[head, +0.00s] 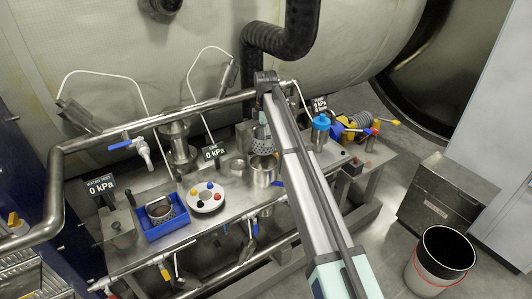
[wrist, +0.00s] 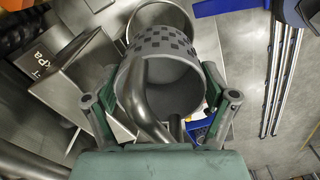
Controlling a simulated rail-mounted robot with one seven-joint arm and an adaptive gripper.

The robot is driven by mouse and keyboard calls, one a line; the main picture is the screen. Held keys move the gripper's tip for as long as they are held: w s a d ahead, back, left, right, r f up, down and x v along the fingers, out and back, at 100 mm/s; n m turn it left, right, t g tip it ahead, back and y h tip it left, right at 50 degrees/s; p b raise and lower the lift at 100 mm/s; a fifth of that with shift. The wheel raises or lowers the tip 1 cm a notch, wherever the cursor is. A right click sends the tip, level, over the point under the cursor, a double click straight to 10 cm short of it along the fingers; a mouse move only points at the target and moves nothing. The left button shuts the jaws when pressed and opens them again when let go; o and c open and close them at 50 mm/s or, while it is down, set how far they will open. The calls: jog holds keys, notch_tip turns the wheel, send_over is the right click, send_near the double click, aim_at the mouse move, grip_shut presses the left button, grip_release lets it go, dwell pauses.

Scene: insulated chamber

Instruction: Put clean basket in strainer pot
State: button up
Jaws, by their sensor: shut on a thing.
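In the wrist view my gripper (wrist: 160,78) is shut on a grey cylindrical basket (wrist: 158,42) with a band of dark square holes, one finger at each side. In the head view the basket (head: 262,139) hangs below the end of my arm, directly above an open steel pot (head: 262,174) on the bench, which looks like the strainer pot. My arm partly hides the pot's right side. A round metal rim (wrist: 133,21) shows behind the basket in the wrist view. I cannot tell whether the basket's lower end is inside the pot.
A blue tray (head: 180,232) holding another round basket (head: 161,211) stands at left. A white disc with coloured knobs (head: 206,197) lies left of the pot. Pipes run behind the bench; a bucket (head: 424,280) is on the floor.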

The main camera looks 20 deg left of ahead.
aim_at(266, 154)
jog(key=shift+f+p, duration=0.85)
jog(key=shift+f, duration=3.55)
jog(key=shift+f, duration=0.2)
jog(key=shift+w+f, duration=0.1)
jog(key=shift+f, duration=0.25)
jog(key=o, duration=1.1)
